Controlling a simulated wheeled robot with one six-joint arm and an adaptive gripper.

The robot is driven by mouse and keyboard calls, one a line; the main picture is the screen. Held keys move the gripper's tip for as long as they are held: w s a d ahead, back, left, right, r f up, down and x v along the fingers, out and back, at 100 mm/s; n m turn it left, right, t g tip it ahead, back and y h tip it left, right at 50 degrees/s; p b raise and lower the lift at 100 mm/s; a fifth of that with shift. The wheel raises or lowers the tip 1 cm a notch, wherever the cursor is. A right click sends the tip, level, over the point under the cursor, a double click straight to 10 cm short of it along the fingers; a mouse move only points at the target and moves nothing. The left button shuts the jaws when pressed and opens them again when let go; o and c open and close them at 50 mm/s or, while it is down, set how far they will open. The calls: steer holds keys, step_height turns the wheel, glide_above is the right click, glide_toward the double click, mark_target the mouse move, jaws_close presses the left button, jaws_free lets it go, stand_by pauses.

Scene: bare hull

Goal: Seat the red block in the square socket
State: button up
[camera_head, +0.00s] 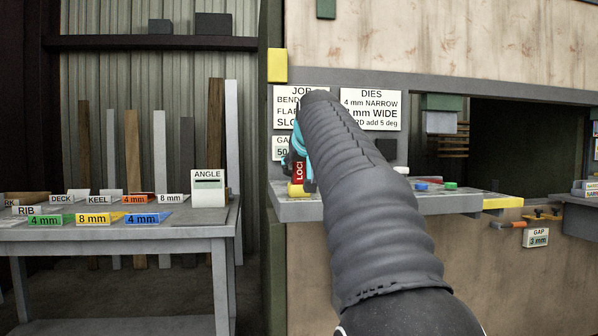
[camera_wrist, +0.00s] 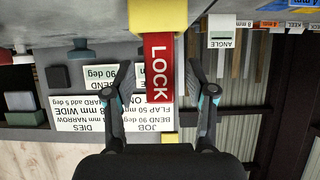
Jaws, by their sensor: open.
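A red block marked LOCK (camera_wrist: 158,68) shows upside down in the wrist view, against a yellow block-like piece (camera_wrist: 157,17) at the top of the picture. My gripper (camera_wrist: 151,56) is open, with one finger on each side of the red block and a visible gap at both. In the head view the red block (camera_head: 297,172) stands above the yellow piece (camera_head: 299,190) at the left end of a grey shelf (camera_head: 400,204). My arm hides most of my gripper there. I cannot make out a square socket in either view.
Signs (camera_head: 370,109) hang on the panel behind the shelf. Small coloured pieces (camera_head: 435,184) lie on the shelf to the right of my arm. A grey table (camera_head: 120,234) with labelled blocks and an ANGLE display (camera_head: 208,188) stands at left.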

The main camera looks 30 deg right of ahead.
steer(key=v, duration=0.9)
steer(key=shift+s, duration=0.35)
steer(key=shift+a+r, duration=0.1)
steer(key=shift+a, duration=0.05)
steer(key=s+a+f+n+g+y, duration=0.1)
steer(key=s+a+f+g, duration=0.1)
steer(key=s+a+f, duration=0.3)
steer(key=s+a+f+n+g+y, duration=0.1)
steer(key=s+a+f, duration=0.5)
steer(key=s+f, duration=0.7)
steer(key=s+a+f+n+g+y, duration=0.1)
steer(key=s+a+f+g, duration=0.2)
steer(key=s+f, duration=0.6)
step_height(320, 180, down, 17)
steer(key=shift+s+a+r, duration=0.1)
steer(key=shift+s+a, duration=0.2)
steer(key=shift+a, duration=0.85)
